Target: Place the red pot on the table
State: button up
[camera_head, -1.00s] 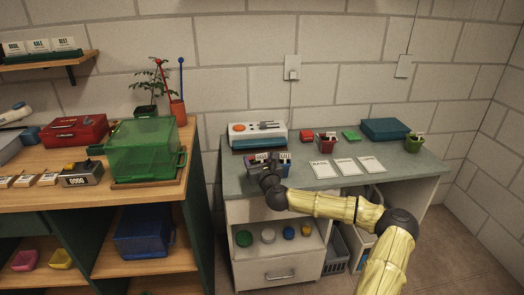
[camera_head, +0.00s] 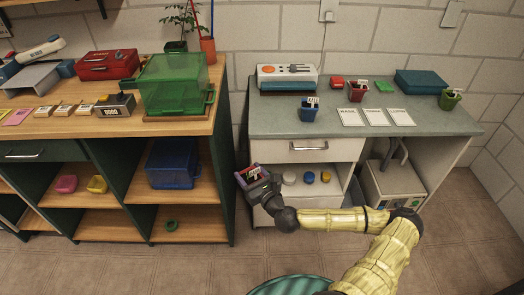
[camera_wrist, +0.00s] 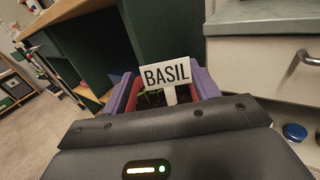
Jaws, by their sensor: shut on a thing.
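My gripper (camera_head: 252,176) is shut on a small red pot (camera_head: 254,172) with a white label, held in the air in front of the left end of the grey-green-topped table (camera_head: 270,118), below its top. In the wrist view the pot's label (camera_wrist: 166,74) reads BASIL, and dark soil shows behind it. Purple strips flank the red rim; I cannot tell whether they belong to the fingers. The pot's underside is hidden. A blue pot (camera_head: 308,114) with a label and a dark red pot (camera_head: 356,95) with a label stand on the table.
White cards (camera_head: 375,117), a white-and-orange device (camera_head: 287,77) and a teal box (camera_head: 420,82) are on the table. A wooden bench (camera_head: 60,128) with a green clear box (camera_head: 175,85) stands left. A teal rounded thing (camera_head: 285,286) is at the bottom edge. The table's front left is clear.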

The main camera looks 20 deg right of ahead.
aim_at(251, 181)
jog(key=shift+s+a+r+h+p, duration=0.1)
jog(key=shift+a+r+h+p, duration=0.35)
jog(key=shift+p, duration=0.75)
jog(key=p, duration=0.1)
jog(key=r+m+p, duration=0.1)
jog(key=p, duration=0.1)
jog(key=shift+s+a+r+h, duration=0.15)
jog(key=shift+r+h, duration=0.15)
jog(key=shift+h, duration=0.05)
jog(key=r+h+p, duration=0.1)
jog(key=r+p, duration=0.1)
jog(key=p, duration=0.1)
jog(key=s+r+m+h+p, duration=0.1)
jog(key=r+p, duration=0.1)
jog(key=p, duration=0.1)
jog(key=r+m+h+p, duration=0.1)
jog(key=r+p, duration=0.1)
jog(key=p, duration=0.2)
jog(key=shift+s+d+t, duration=0.3)
jog(key=shift+s+d, duration=0.05)
jog(key=shift+s+d+r, duration=0.1)
jog(key=shift+d+r, duration=0.1)
